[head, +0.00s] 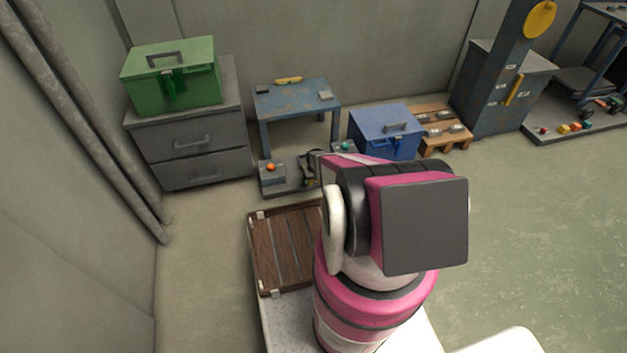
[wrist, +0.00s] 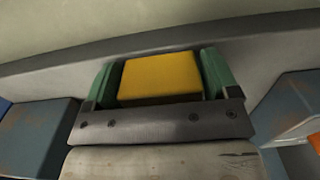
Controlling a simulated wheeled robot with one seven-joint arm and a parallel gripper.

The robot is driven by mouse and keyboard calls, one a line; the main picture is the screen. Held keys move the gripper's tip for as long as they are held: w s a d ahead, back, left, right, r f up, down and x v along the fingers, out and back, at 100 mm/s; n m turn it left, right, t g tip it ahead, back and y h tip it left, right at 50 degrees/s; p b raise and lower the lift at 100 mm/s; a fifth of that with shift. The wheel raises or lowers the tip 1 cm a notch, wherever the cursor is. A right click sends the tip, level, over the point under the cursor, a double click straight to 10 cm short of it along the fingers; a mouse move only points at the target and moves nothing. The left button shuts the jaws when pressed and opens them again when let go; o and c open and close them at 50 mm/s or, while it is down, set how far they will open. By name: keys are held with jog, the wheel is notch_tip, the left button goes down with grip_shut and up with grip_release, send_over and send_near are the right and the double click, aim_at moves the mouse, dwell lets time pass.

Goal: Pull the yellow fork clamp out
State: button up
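In the wrist view, a yellow block (wrist: 161,76), seemingly part of the yellow fork clamp, lies between the two green fingers of my gripper (wrist: 159,82). The fingers stand wide apart, close along its left and right sides. Thin dark strips show between the fingers and the block, and I cannot tell whether they touch it. The bolted grey bar of my gripper hides what lies below the block. In the head view, my arm covers most of this spot, and I cannot make out the clamp there.
A grey block with a red button (head: 271,172) stands left of my arm. A blue table (head: 297,98) is behind, a blue toolbox (head: 372,127) to the right and a green case (head: 190,92) on grey drawers (head: 178,158). Floor (head: 520,220) at right is clear.

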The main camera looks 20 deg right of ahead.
jog(key=shift+o, duration=0.8)
jog(key=shift+r, duration=0.2)
notch_tip(320, 180, up, 10)
jog(key=shift+r, duration=0.25)
jog(key=s+a+r, duration=0.3)
jog(key=s+r, duration=0.5)
jog(key=r, duration=0.5)
jog(key=s+a+r, duration=0.3)
jog(key=s+r, duration=0.5)
jog(key=r, duration=0.5)
jog(key=s+a+r, duration=0.4)
jog(key=s+r, duration=0.4)
jog(key=r, duration=0.5)
jog(key=shift+r, duration=0.25)
jog(key=shift+s, duration=0.1)
